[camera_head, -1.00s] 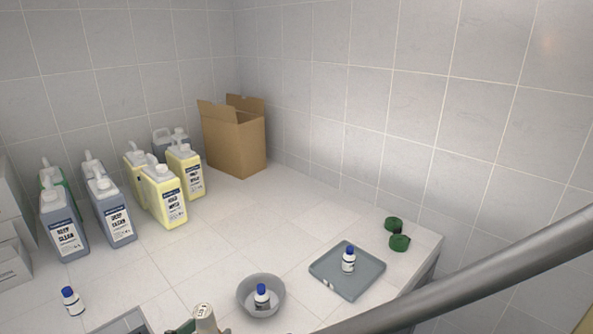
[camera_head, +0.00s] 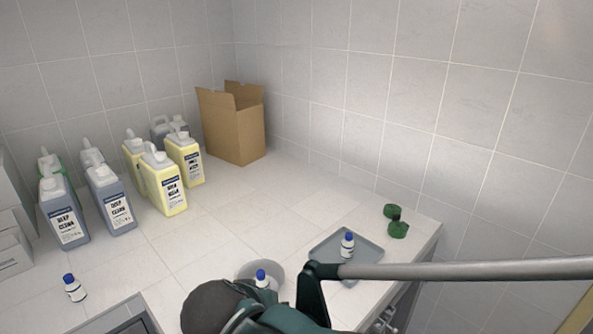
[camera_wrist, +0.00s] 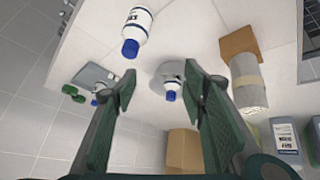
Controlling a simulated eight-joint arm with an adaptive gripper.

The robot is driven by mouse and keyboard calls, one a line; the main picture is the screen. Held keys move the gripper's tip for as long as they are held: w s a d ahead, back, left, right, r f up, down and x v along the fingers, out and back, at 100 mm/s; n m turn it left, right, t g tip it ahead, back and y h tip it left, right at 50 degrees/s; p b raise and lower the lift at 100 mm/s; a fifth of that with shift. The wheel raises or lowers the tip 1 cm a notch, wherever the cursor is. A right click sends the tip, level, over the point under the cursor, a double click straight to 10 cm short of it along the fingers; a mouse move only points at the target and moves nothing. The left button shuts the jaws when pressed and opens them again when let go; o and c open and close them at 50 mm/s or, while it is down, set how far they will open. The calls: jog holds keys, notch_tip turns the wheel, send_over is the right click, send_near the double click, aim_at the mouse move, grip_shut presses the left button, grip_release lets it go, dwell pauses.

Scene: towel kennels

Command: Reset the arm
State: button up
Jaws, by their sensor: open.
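My gripper (camera_wrist: 167,88) is open in the wrist view, its two green-padded fingers wide apart with nothing between the pads. Beyond the fingers, a white bottle with a blue cap (camera_wrist: 171,88) sits in a grey bowl (camera_wrist: 168,69); in the head view my arm partly covers the bowl (camera_head: 247,268). A larger-looking blue-capped bottle (camera_wrist: 138,28) lies above the fingers in the wrist view, clear of them.
A grey tray (camera_head: 322,250) holds another bottle (camera_head: 347,245), with green rolls (camera_head: 397,229) behind. Several jugs (camera_head: 165,185) and an open cardboard box (camera_head: 235,135) stand at the back. A bottle (camera_head: 74,288) stands front left. The middle of the counter is clear.

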jog(key=d+y+b, duration=0.1)
jog(key=d, duration=2.8)
jog(key=shift+s+r+m, duration=0.15)
jog(key=shift+s+m, duration=0.05)
jog(key=shift+m, duration=0.1)
jog(key=shift+d, duration=0.1)
